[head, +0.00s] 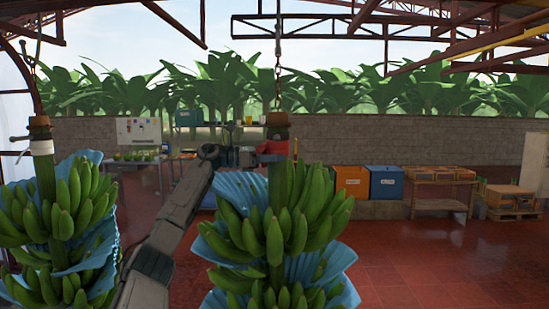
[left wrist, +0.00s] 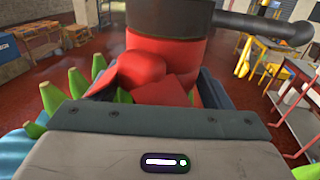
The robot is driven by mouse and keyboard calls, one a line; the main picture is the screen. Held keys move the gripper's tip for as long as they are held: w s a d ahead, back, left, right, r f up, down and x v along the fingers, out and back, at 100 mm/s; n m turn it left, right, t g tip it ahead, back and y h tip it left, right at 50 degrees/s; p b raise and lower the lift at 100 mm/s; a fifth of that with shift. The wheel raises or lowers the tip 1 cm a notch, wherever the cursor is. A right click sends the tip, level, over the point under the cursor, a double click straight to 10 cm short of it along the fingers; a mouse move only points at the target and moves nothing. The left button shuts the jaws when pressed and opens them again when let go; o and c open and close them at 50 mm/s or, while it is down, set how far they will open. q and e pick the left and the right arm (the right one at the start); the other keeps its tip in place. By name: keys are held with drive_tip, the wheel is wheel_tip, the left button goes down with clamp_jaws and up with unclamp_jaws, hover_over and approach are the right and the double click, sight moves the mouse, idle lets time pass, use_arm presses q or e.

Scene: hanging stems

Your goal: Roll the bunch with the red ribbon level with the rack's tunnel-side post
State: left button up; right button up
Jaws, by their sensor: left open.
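The bunch with the red ribbon (head: 272,148) hangs upright from a chain in the middle of the head view, with green bananas and blue sheets between its tiers. My left gripper (head: 245,156) is open at the top of this bunch, beside the stem at ribbon height; its fingertips are partly hidden. The left wrist view shows the red ribbon (left wrist: 140,75) close in front of the gripper, below a dark cylinder. Contact with the stem cannot be told. I cannot single out the rack's tunnel-side post. My right gripper is not in view.
A second bunch (head: 60,215) with a white band hangs at the left, close to my left arm. Blue and orange boxes (head: 386,182), a wooden table (head: 442,190) and a pallet of crates (head: 510,200) stand behind. The red floor at the right is clear.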

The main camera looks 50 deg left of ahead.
use_arm(q)
drive_tip(key=b+v, duration=0.4)
drive_tip(key=v, duration=0.5)
drive_tip(key=shift+s+a+f, duration=0.1)
drive_tip(key=shift+s, duration=0.1)
drive_tip(key=shift+s+a+b, duration=0.2)
drive_tip(key=shift+s+b, duration=0.15)
drive_tip(key=shift+s, duration=0.15)
